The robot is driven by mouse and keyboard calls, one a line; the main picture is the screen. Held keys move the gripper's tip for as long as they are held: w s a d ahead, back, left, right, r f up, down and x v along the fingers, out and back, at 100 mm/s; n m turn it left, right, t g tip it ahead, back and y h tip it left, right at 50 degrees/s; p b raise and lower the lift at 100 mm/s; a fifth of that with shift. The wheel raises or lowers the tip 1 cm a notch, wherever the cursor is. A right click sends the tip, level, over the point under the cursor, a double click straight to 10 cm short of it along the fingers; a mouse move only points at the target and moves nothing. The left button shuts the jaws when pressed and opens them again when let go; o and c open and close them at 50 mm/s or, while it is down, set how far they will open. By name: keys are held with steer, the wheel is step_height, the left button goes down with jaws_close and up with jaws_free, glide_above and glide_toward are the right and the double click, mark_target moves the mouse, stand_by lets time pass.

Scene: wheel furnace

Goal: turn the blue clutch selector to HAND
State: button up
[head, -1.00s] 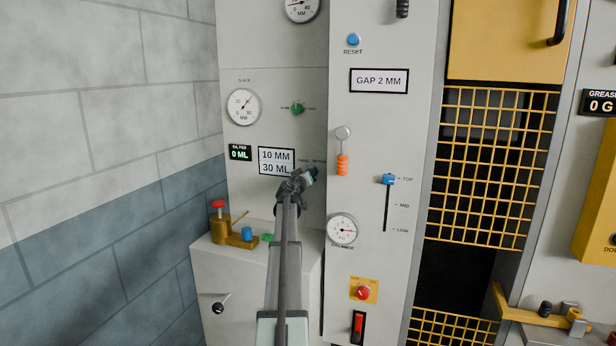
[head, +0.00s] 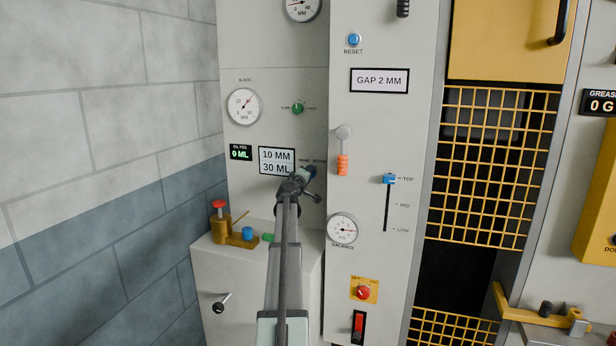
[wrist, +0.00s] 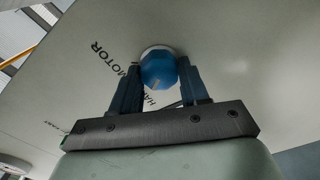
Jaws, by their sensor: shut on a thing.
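The blue clutch selector (wrist: 158,68) is a round knob on the pale panel, at the upper middle of the wrist view. My gripper (wrist: 159,78) is shut on it, one dark blue finger on each side. A faint pale mark on the knob's lower part seems to point toward the partly hidden HAND label (wrist: 150,97). The MOTOR label (wrist: 108,62) shows to the left of the knob. In the head view my gripper (head: 308,172) is at the panel, right of the 10 MM / 30 ML plate, and hides most of the selector.
The 10 MM / 30 ML plate (head: 276,161) is just left of my gripper. An orange-handled lever (head: 342,163) and a balance gauge (head: 342,229) are close on the right. A brass fixture with a red knob (head: 219,205) stands on the cabinet at lower left.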

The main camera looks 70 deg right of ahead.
stand_by(0.3)
steer(key=o, duration=1)
steer(key=shift+o, duration=0.2)
steer(key=shift+a, duration=0.1)
steer(key=a, duration=1.3)
steer(key=shift+a, duration=0.3)
steer(key=shift+w, duration=0.1)
